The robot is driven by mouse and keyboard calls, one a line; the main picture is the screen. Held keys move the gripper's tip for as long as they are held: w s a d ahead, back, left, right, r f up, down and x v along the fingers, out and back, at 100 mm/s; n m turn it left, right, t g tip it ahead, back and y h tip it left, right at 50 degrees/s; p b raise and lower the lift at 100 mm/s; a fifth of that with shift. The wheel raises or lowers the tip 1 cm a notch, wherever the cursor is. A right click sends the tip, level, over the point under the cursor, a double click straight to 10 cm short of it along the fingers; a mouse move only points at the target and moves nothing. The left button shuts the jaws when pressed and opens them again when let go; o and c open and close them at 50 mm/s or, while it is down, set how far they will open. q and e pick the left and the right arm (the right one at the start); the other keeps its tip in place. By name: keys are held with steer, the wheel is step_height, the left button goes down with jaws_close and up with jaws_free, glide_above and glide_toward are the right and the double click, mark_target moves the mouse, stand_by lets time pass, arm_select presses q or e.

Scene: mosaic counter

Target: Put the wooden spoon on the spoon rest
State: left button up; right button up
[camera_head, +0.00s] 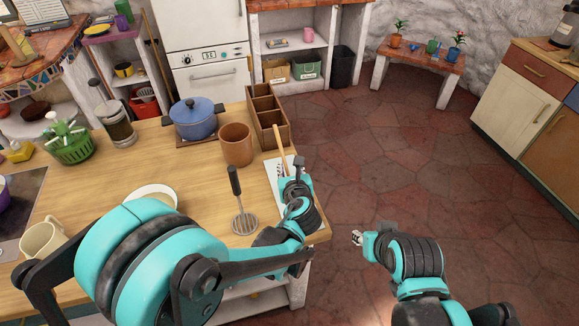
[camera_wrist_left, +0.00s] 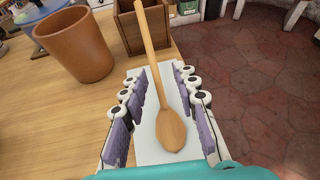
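The wooden spoon (camera_wrist_left: 172,128) has its bowl toward my wrist and its handle pointing away; the handle (camera_head: 279,142) also shows in the head view. In the head view the left gripper (camera_head: 296,170) hides the spoon's bowl. My right gripper (camera_head: 357,238) is over the floor, clear of the counter; its opening is too small to judge. I cannot clearly identify the spoon rest; a pale shallow dish (camera_head: 153,191) is partly hidden by my left arm.
A brown clay pot (camera_head: 236,144) and a divided wooden box (camera_head: 268,117) stand beyond the spoon. A blue pot (camera_head: 195,118), a French press and a green basket are farther left. Bare counter lies between dish and clay pot.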

arm_select(q)
steer(key=shift+s+r, duration=0.15)
steer(key=shift+r, duration=0.15)
steer(key=p+v, duration=0.3)
steer(key=v, duration=0.8)
steer(key=shift+s, duration=0.35)
steer(key=shift+d+f, duration=0.1)
